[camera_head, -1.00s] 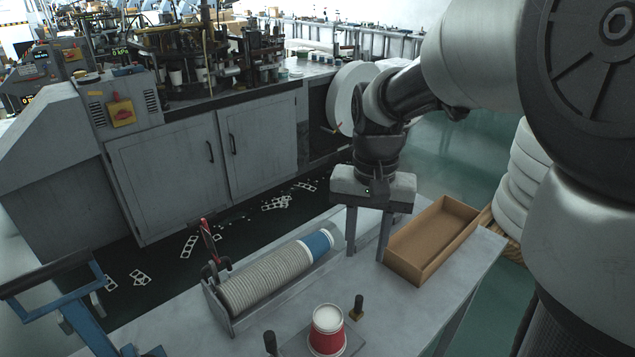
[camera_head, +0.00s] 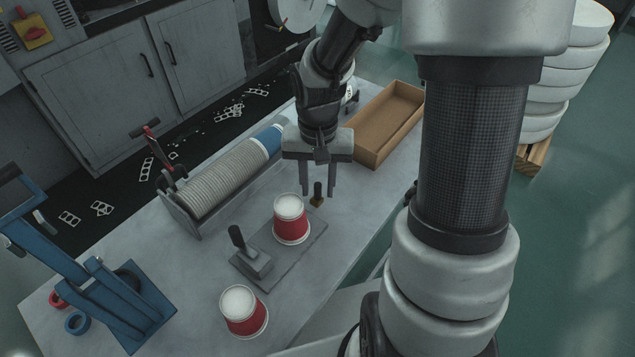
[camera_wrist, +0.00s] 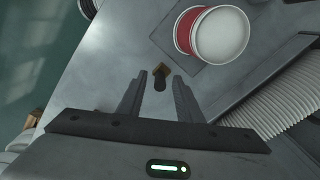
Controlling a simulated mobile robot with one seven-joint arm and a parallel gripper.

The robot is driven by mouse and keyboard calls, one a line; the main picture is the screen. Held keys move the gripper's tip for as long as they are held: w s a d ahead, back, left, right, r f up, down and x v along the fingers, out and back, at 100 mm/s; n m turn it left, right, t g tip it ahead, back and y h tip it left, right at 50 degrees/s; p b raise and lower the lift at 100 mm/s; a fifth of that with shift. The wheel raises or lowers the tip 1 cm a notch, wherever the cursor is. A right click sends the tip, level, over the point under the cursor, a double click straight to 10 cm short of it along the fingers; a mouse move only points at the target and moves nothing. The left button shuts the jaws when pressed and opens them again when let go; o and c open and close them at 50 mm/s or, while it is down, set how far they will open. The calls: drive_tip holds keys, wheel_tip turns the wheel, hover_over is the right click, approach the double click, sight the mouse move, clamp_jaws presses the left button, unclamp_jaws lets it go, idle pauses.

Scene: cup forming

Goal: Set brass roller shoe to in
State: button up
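The brass roller shoe (camera_head: 317,201) is a small brass block with an upright dark knob, at the far edge of a grey plate (camera_head: 256,283). It stands just right of a red-and-white cup (camera_head: 291,222) on that plate, apart from it. My gripper (camera_head: 318,190) points down at the shoe, its fingers apart and empty. In the wrist view the dark knob shows between the fingers (camera_wrist: 159,84), and the brass block (camera_wrist: 161,69) lies just past the fingertips. I cannot tell how far above the shoe they are.
A grey block with a black handle (camera_head: 245,251) sits on the plate's left. A second red cup (camera_head: 242,310) stands in front. A rack of stacked cups (camera_head: 222,180) and an open brown box (camera_head: 387,124) lie behind. A blue stand (camera_head: 113,300) is at left.

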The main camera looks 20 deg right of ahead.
clamp_jaws()
drive_tip(key=shift+s+a+b, duration=0.4)
drive_tip(key=shift+s+a, duration=0.5)
drive_tip(key=shift+a, duration=0.3)
unclamp_jaws()
drive_tip(key=shift+r, duration=0.2)
wheel_tip(320, 180, up, 17)
drive_tip(key=p, duration=0.1)
